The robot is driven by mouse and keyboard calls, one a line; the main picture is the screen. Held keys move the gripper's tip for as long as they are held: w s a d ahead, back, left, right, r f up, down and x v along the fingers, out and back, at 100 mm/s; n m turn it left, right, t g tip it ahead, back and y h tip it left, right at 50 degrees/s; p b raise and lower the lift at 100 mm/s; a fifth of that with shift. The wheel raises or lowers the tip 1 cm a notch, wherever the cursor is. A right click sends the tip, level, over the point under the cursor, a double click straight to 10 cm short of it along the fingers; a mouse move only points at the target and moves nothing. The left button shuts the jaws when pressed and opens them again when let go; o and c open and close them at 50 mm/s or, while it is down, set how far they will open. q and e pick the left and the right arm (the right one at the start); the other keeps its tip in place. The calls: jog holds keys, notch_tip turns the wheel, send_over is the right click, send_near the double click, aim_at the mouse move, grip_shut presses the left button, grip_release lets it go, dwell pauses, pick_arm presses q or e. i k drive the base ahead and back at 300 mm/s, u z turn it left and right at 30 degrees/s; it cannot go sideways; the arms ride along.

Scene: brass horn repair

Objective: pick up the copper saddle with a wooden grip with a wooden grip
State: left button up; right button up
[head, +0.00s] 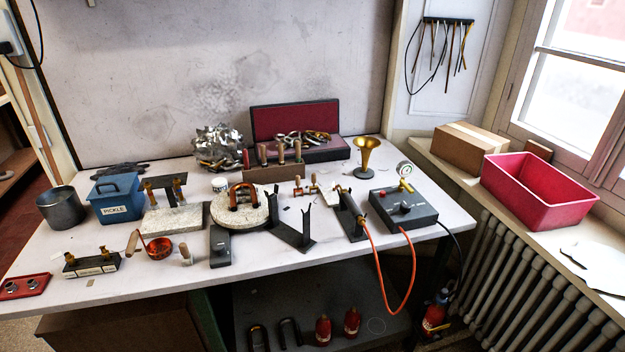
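A copper-coloured piece with an upright wooden grip (133,241) lies near the front left of the table. Its round copper part (160,247) is joined to the grip by a thin bent handle. A small brass and copper piece with wooden parts (305,188) lies right of the round pale slab. I cannot tell for sure which of these is the copper saddle. Neither of my grippers is in view, and nothing is being held.
A copper bow (243,194) rests on the round slab (226,220). A blue pickle box (117,198), steel pot (62,207), black stand (291,237), torch (352,205) and gauge box (403,209) crowd the table. An orange hose (377,262) hangs over the front edge.

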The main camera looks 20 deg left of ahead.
aim_at(298, 177)
jog(key=i, duration=1)
jog(key=u, duration=0.2)
